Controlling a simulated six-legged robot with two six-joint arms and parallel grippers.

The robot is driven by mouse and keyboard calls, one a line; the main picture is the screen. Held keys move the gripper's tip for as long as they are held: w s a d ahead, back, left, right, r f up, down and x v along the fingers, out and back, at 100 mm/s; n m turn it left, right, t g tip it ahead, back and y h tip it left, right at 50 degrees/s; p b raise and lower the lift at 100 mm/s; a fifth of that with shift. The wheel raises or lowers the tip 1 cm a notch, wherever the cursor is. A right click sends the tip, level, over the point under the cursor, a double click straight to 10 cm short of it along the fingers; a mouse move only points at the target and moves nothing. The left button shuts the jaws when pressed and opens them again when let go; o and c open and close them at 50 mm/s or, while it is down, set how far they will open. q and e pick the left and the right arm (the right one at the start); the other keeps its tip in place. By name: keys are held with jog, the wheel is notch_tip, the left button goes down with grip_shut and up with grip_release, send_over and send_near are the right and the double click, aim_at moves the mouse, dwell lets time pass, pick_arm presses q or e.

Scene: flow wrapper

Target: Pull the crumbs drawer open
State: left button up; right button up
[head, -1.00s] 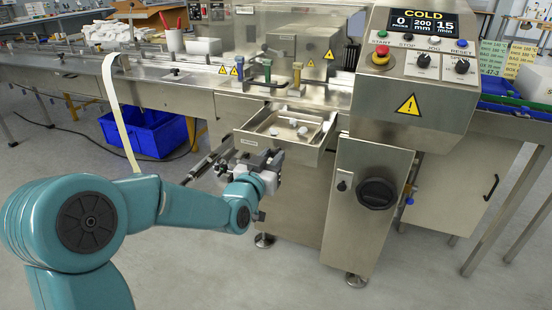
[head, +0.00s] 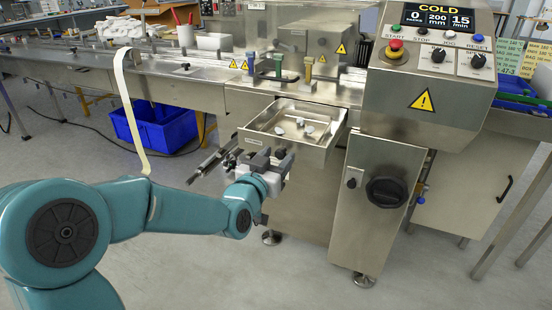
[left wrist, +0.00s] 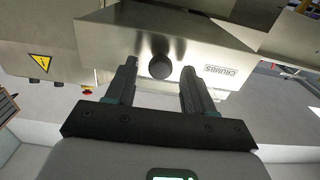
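The crumbs drawer (head: 258,137) is a shallow steel drawer, standing open from the machine front below the conveyor. A few small pale pieces lie inside it. In the left wrist view its front (left wrist: 115,35) carries a CRUMBS label (left wrist: 220,71) and a dark round knob (left wrist: 160,67). My left gripper (head: 268,158) is at the drawer front. In the left wrist view the left gripper's fingers (left wrist: 158,84) are apart, one on each side of the knob, with a gap on both sides. My right gripper is not in view.
A control box (head: 425,85) and a cabinet with a black rotary switch (head: 387,192) stand right of the drawer. A blue crate (head: 155,130) is under the conveyor at left. The floor in front of the drawer is clear apart from my arm.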

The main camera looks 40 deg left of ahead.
pick_arm(q)
jog(key=shift+s, duration=0.15)
jog(key=b+v, duration=0.7)
jog(key=v, duration=0.9)
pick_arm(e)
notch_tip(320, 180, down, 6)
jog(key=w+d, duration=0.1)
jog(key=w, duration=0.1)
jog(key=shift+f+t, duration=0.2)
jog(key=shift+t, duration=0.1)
pick_arm(q)
jog(key=shift+s, duration=0.1)
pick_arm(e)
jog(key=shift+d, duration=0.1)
